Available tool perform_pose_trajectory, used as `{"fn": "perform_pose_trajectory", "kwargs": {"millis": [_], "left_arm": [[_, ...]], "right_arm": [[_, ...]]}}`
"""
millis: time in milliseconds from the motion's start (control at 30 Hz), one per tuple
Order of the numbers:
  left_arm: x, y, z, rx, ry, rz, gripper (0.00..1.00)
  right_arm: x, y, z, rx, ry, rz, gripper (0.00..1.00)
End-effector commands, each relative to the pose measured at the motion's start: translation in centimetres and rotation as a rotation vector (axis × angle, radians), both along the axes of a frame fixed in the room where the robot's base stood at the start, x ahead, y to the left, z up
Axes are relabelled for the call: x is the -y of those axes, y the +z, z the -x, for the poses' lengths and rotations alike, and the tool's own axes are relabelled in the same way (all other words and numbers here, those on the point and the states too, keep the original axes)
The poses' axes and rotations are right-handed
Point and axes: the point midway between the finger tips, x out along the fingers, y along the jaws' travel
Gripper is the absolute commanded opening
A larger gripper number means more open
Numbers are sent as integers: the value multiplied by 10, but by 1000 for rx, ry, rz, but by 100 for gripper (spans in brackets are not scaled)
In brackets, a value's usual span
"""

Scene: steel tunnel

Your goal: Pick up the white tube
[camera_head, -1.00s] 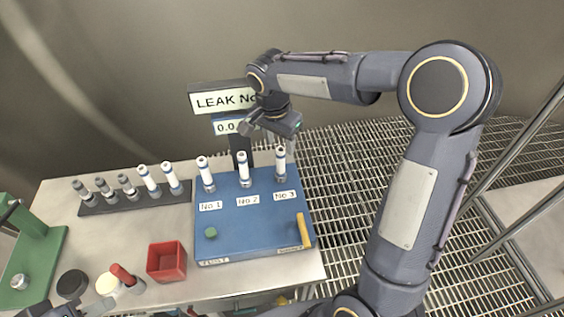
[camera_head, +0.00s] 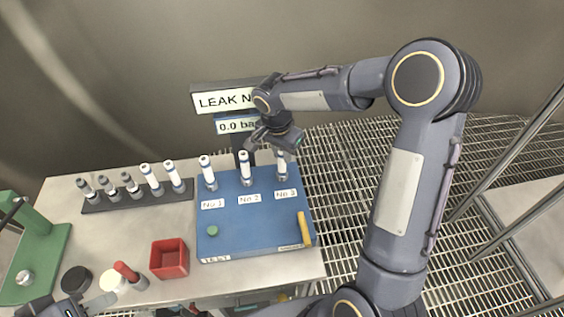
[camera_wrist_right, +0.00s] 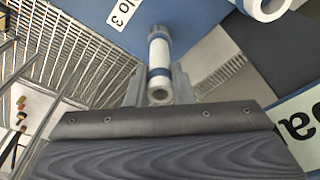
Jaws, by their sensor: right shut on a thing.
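Three white tubes with blue bands stand upright on the blue test board (camera_head: 255,222), at No 1 (camera_head: 207,172), No 2 (camera_head: 245,168) and No 3 (camera_head: 282,165). My right gripper (camera_head: 277,140) is at the top of the No 3 tube. In the right wrist view the No 3 tube (camera_wrist_right: 159,62) is between the two fingers, and the gripper (camera_wrist_right: 157,90) is shut on it. The tube's foot still appears at its place on the board. My left gripper (camera_head: 92,306) is partly cut off at the lower left; its opening is unclear.
A dark rack (camera_head: 137,199) at left holds grey tubes and two more white tubes. A red box (camera_head: 169,260), a red-tipped item (camera_head: 130,275) and a green stand (camera_head: 35,250) are on the table. The LEAK sign (camera_head: 225,99) stands close behind my right gripper.

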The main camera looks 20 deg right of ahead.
Motion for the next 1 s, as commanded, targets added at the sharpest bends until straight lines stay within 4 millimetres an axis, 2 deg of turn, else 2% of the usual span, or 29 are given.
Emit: {"fn": "perform_pose_trajectory", "kwargs": {"millis": [367, 467, 600, 767, 900, 1000], "left_arm": [[0, 0, 0, 0, 0, 0, 36], [0, -1, 0, 0, 0, 0, 36], [0, -2, 0, 0, 0, 0, 36], [0, -9, 0, 0, 0, 0, 36], [0, -14, 0, 0, 0, 0, 36], [0, -20, 0, 0, 0, 0, 36]], "right_arm": [[0, 5, -1, 2, -1, 0, 0], [0, 12, -1, 4, -1, 0, 0], [0, 33, -1, 6, -1, -1, 0], [-14, 60, 20, 8, 3, 0, 0], [-27, 89, 41, 7, 4, -1, 0], [-40, 99, 61, 5, 6, -1, 0]]}}
